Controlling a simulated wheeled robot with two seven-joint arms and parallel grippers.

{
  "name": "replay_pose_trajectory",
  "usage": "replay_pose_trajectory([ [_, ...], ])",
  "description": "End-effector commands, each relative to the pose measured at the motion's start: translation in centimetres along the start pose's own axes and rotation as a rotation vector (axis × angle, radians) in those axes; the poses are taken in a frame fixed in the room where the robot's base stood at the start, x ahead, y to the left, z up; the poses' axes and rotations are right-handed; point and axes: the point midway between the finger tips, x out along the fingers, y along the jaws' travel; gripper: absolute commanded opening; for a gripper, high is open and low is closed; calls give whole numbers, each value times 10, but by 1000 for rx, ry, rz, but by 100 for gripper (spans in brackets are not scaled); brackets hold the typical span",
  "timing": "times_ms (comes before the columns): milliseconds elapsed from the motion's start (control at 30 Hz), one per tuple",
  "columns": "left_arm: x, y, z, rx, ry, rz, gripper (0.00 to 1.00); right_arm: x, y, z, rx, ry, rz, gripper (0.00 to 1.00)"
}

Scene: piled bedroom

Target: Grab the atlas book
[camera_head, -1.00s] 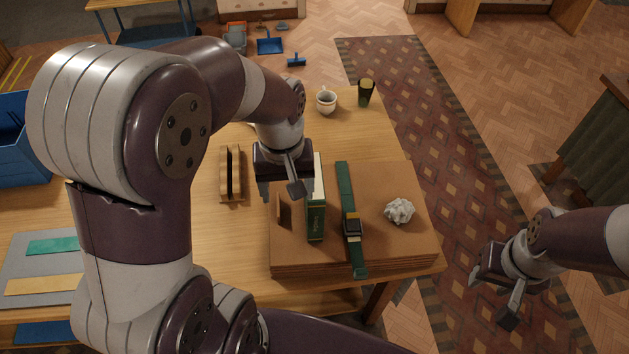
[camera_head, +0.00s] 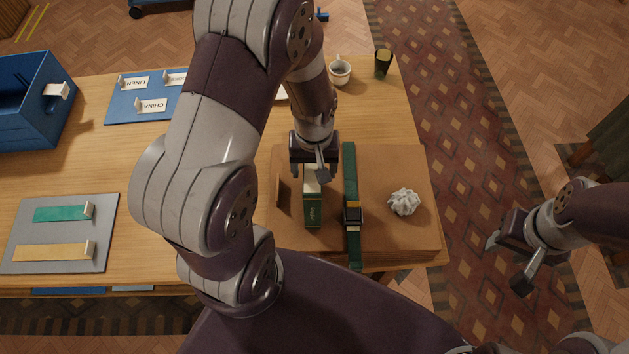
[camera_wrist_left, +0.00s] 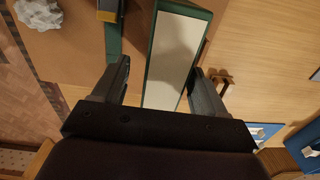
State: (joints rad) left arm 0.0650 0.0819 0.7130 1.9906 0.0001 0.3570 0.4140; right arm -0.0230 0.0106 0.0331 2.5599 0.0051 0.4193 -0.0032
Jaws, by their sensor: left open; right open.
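A green book (camera_head: 313,212) with gold lettering on its spine, which looks like the atlas, stands upright on a cardboard box (camera_head: 395,168). Its pale page block also shows in the left wrist view (camera_wrist_left: 175,60). My left gripper (camera_head: 309,172) is open at the book's far end. In the left wrist view its fingers (camera_wrist_left: 160,68) are on either side of the book, with gaps visible between them and the covers. My right gripper (camera_head: 508,266) is open and empty, out over the rug to the right.
A mug (camera_head: 340,71) and dark cup (camera_head: 383,63) stand behind. A blue bin (camera_head: 45,100) and grey board (camera_head: 62,235) are left.

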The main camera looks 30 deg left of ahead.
Motion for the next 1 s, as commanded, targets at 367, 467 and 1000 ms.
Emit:
replay_pose_trajectory([
  [367,14,0,0,1,1,1,56,-2,0,0,0,-1,0,43],
  [467,14,0,0,1,1,0,24,-2,0,0,0,-1,0,43],
  [1000,8,1,-1,1,4,2,0,0,0,0,0,-1,0,43],
])
